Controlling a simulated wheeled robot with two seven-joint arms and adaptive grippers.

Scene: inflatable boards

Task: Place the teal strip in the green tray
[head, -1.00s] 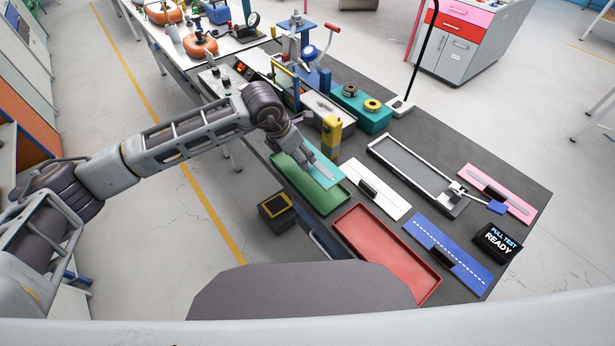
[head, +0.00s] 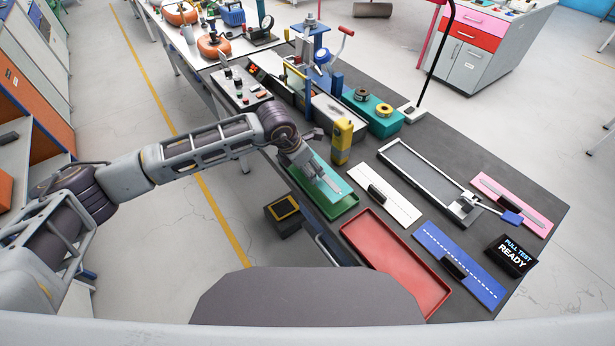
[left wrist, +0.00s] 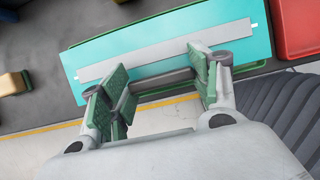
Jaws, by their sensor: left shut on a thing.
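The teal strip (head: 341,190) carries a grey band along its length. It lies within the outline of the green tray (head: 335,215) in the head view, partly hidden by my left gripper (head: 318,176). My left gripper is shut on the strip; the left wrist view shows the teal strip (left wrist: 95,60) just beyond the fingers (left wrist: 165,80), with a dark bar between them. A green edge of the tray shows under the strip there. I cannot tell whether the strip touches the tray floor. My right gripper is not in view.
A red tray (head: 397,268) lies beside the green tray. A white strip (head: 398,205), a blue strip (head: 475,280) and a pink strip (head: 520,207) lie on the dark bench. A yellow post (head: 342,140) stands close behind my gripper. A grey metal fixture (head: 415,170) lies further right.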

